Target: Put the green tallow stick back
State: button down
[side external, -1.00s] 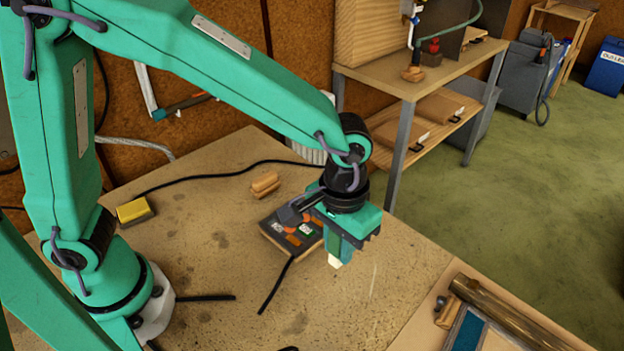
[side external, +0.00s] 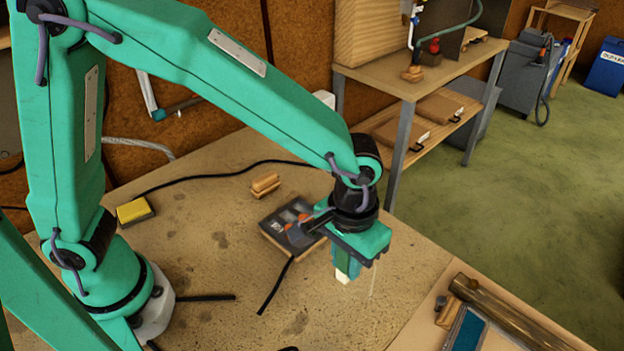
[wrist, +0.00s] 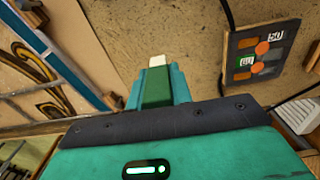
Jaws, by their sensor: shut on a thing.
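The green tallow stick (wrist: 156,88) is dark green with a white tip (wrist: 157,61). It sits between the fingers of my gripper (wrist: 158,85), which is shut on it. In the side view, the white tip (side external: 342,277) shows just under my gripper (side external: 348,262), pointing down over the bench. The fingers hide most of the stick there. I cannot tell exactly how high the tip is above the bench top.
A dark box with orange discs and number labels (side external: 278,232) lies left of my gripper; it also shows in the wrist view (wrist: 258,55). A wooden block (side external: 265,185) and yellow block (side external: 133,211) stand farther back. The panel board (side external: 420,320) is at lower right.

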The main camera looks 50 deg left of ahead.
jog(key=w+a+f, duration=0.1)
jog(key=w, duration=0.1)
jog(key=w+a+f, duration=0.1)
jog(key=w+f, duration=0.1)
jog(key=w+a+f, duration=0.1)
jog(key=w, duration=0.2)
jog(key=shift+a+f, duration=0.4)
jog(key=shift+f, duration=0.1)
jog(key=shift+f, duration=1.9)
jog(key=shift+f, duration=0.15)
jog(key=c, duration=1.3)
grip_release()
jog(key=shift+o, duration=0.2)
notch_tip(320, 180, up, 12)
